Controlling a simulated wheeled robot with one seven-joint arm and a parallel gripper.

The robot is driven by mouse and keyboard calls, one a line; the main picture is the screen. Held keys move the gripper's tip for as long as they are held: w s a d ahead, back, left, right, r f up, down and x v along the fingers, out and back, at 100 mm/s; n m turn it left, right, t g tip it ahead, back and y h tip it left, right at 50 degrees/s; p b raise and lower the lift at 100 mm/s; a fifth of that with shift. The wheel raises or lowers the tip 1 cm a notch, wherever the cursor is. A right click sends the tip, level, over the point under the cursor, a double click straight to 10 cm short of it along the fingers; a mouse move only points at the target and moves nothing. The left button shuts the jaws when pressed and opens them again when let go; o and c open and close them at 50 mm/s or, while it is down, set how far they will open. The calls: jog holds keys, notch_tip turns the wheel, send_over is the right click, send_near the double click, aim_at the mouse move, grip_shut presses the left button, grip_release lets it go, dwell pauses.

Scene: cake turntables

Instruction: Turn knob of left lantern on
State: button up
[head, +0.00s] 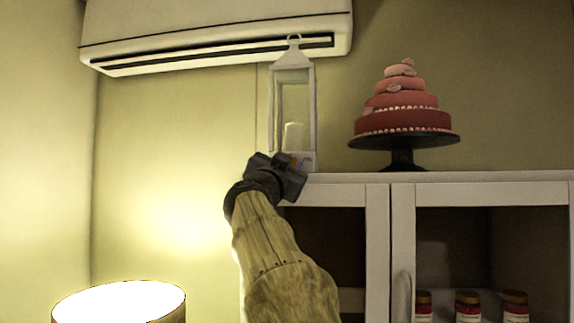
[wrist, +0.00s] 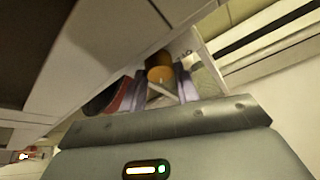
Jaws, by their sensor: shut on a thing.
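A white lantern (head: 310,110) with a ring on top and a pale candle (head: 293,136) inside stands at the left end of the cabinet top in the head view. It is the only lantern in view. Its orange-brown knob (wrist: 159,68) shows in the wrist view, near the lantern's base. My gripper (head: 288,164) is at the lantern's lower front in the head view and covers part of its base. In the wrist view my gripper (wrist: 158,88) has a finger on each side of the knob and is shut on it. The knob's turn position cannot be told.
The white cabinet (head: 470,178) carries a dark cake stand (head: 403,152) with a tiered red and pink cake (head: 402,105), right of the lantern. An air conditioner (head: 220,30) hangs above. A lit lamp (head: 120,302) is at lower left. Several jars (head: 468,305) stand inside the cabinet.

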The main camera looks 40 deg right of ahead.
jog(key=o, duration=0.7)
jog(key=shift+o, duration=1.4)
jog(key=shift+w+d, duration=0.1)
jog(key=shift+w, duration=0.05)
jog(key=b+v, duration=0.8)
jog(key=v, duration=0.9)
jog(key=shift+a, duration=0.25)
